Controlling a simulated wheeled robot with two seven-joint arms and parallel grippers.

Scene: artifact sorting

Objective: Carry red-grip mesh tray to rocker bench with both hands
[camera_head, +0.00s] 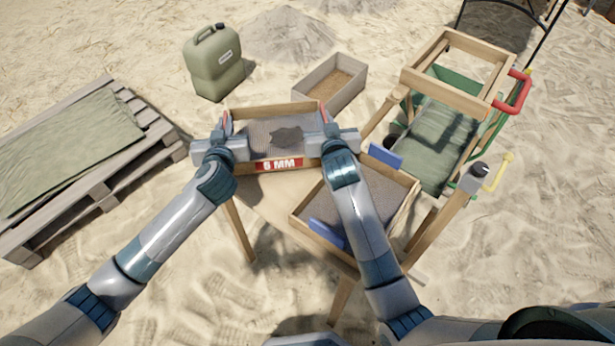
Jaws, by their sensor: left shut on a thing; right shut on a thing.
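The red-grip mesh tray (258,131) is a wooden frame with a grey mesh and a red "6 MM" label on its near side. A dark lump (287,136) lies on its mesh. My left gripper (226,124) is shut on the red grip at the tray's left end. My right gripper (324,117) is shut on the red grip at its right end. The tray is at the far part of the wooden table (262,203); I cannot tell whether it touches the top. The rocker bench (447,100), a wooden frame with a red handle, stands at the right.
A blue-grip mesh tray (376,190) lies on the table, partly behind my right arm. A grey box of sand (350,70) and a green jerrycan (213,65) stand beyond. A pallet with a cloth (70,145) is at the left. A yellow handle (498,172) sticks out at the right.

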